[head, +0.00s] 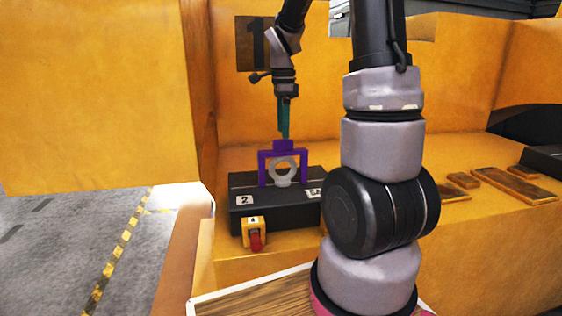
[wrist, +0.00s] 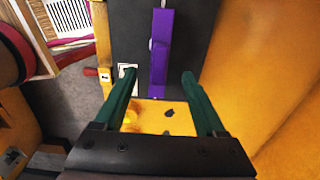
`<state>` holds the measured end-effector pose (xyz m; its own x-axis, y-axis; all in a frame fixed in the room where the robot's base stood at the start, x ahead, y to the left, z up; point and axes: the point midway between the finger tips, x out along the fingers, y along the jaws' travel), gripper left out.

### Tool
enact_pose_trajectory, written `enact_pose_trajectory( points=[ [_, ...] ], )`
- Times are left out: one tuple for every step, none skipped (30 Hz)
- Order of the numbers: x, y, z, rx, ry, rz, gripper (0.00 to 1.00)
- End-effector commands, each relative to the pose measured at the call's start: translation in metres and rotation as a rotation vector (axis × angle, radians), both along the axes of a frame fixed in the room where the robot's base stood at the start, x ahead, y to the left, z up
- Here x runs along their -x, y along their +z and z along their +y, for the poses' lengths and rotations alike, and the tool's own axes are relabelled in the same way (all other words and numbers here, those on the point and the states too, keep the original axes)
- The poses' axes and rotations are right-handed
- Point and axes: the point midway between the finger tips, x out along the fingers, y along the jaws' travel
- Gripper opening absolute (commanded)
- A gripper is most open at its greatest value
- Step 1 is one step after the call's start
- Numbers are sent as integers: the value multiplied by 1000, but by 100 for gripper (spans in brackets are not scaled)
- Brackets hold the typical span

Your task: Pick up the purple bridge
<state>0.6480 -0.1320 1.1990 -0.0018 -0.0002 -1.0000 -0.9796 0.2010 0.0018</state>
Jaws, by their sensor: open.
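The purple bridge (head: 263,165) stands upright on a black block in the head view, with a pale grey ring (head: 283,172) in its opening. In the wrist view the bridge (wrist: 161,45) shows from above as a long purple bar. My gripper (head: 284,136) has teal fingers and is just above the bridge in the head view. In the wrist view my gripper (wrist: 158,77) is open, with nothing between its fingertips. The bar lies ahead of the fingers, roughly midway between them. Contact cannot be told.
Several flat brown plates (head: 510,184) lie at right. A yellow wall rises behind.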

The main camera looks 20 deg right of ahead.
Motion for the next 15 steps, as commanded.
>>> enact_pose_trajectory(
  points=[
    [0,-5,0,0,0,1,72],
    [0,-8,0,1,0,1,72],
    [0,-10,0,0,0,1,72],
    [1,-11,0,0,0,1,72],
    [1,-14,0,0,0,0,72],
    [1,-17,0,0,1,1,72],
    [1,-21,1,0,0,2,72],
    [1,-26,1,0,1,2,72],
    [1,-33,1,-1,1,3,72],
    [1,-38,1,-1,2,3,72],
    [2,-42,2,-1,2,3,72],
    [1,-48,2,0,2,2,72],
    [1,-52,2,0,2,2,72],
    [1,-55,2,0,2,1,72],
    [1,-58,2,-1,2,1,72]
  ],
)
